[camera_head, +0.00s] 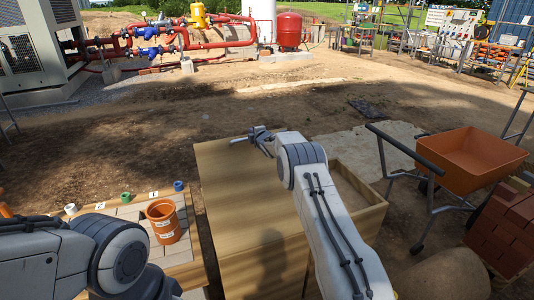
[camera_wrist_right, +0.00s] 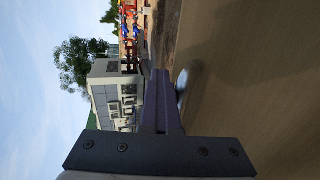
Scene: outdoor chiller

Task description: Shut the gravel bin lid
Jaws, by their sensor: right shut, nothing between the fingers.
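The gravel bin (camera_head: 372,222) is a light wooden box in the middle of the head view, its inside partly showing to the right of my right arm. Its lid (camera_head: 235,215) is a broad wooden panel on the left of that opening, raised from it; its exact tilt is hard to tell. My right gripper (camera_head: 262,138) is shut and empty at the lid's far edge. In the right wrist view its purple fingers (camera_wrist_right: 160,105) are together beside a brown wooden surface (camera_wrist_right: 250,80); contact is unclear. My left arm shows at lower left, its gripper out of view.
An orange wheelbarrow (camera_head: 468,158) and a stack of bricks (camera_head: 505,228) stand close on the right. A small table with an orange pot (camera_head: 163,222) stands on the left. Red pipework (camera_head: 200,40) is far back. Bare ground beyond the bin is clear.

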